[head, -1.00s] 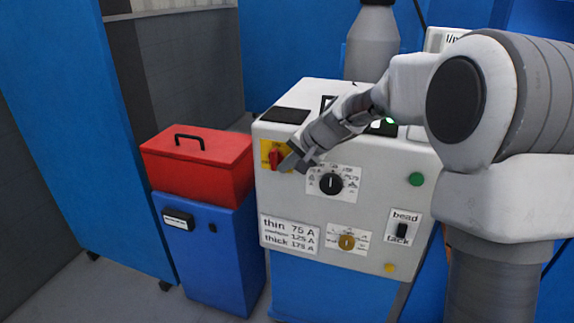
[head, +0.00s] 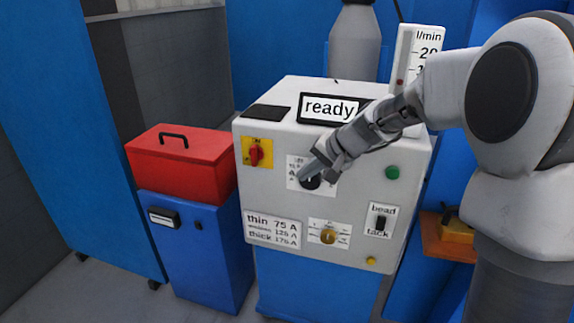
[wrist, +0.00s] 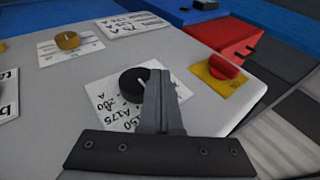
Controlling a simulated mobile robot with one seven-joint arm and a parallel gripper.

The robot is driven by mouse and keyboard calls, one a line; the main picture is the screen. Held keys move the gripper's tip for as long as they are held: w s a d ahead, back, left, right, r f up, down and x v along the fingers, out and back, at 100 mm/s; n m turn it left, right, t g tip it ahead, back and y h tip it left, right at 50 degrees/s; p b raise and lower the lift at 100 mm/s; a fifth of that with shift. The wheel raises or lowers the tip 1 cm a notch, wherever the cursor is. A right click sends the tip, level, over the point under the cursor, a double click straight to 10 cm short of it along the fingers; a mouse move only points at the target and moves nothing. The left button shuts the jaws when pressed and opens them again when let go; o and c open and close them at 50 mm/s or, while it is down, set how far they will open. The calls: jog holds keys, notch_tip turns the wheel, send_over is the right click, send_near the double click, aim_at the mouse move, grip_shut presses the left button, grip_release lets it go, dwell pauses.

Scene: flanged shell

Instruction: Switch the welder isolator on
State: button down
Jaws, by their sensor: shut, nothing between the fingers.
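The welder isolator is a red rotary knob on a yellow plate (head: 256,153) at the upper left of the white welder front. It also shows in the wrist view (wrist: 224,67), clear of my gripper. In the head view the red handle looks roughly upright. My gripper (head: 306,176) is shut and empty. Its tips are at the black current dial (head: 312,182), right of the isolator. In the wrist view the shut fingers (wrist: 157,75) overlap the right edge of this dial (wrist: 133,84); I cannot tell whether they touch it. The welder display (head: 330,108) reads "ready".
A red toolbox (head: 180,165) sits on a blue cabinet (head: 205,260) left of the welder. A gas cylinder (head: 354,45) stands behind.

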aim_at(318, 177)
jog(key=shift+s+d, duration=0.45)
jog(key=shift+d, duration=0.2)
jog(key=shift+s+d, duration=0.45)
jog(key=shift+d, duration=0.15)
jog(key=s+d+r+n+h, duration=0.2)
jog(key=s+n+h, duration=0.1)
jog(key=s, duration=1.2)
jog(key=s+d+r+n+h, duration=0.2)
jog(key=s+r+h, duration=0.1)
jog(key=s, duration=1.1)
notch_tip(318, 177, up, 20)
jog(key=p, duration=2.1)
jog(key=shift+s, duration=0.15)
